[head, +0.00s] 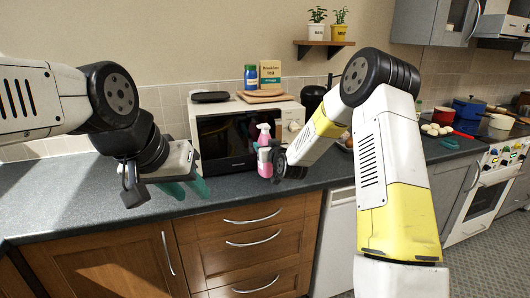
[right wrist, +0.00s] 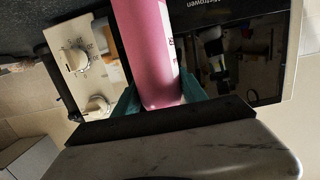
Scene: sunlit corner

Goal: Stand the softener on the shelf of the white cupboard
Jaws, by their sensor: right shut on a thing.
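A pink bottle (head: 264,139) with a pale spray-like top, which I take for the softener, is upright in front of the microwave in the head view. In the right wrist view the pink bottle (right wrist: 147,45) fills the middle. My right gripper (right wrist: 160,96) is shut on it, one teal finger at each side. I cannot tell whether its base touches the worktop. My left gripper (head: 192,189) is empty over the worktop on the left, its teal fingers apart. No white cupboard shows clearly; a grey wall cupboard (head: 435,18) is at the top right.
The microwave (head: 226,143) stands right behind the bottle, with a blue jar (head: 251,77) and a box (head: 270,73) on top. A small wall shelf (head: 325,43) holds two plant pots. Eggs, a red mug (head: 443,116) and a blue pot lie right. The worktop (head: 75,185) is clear at left.

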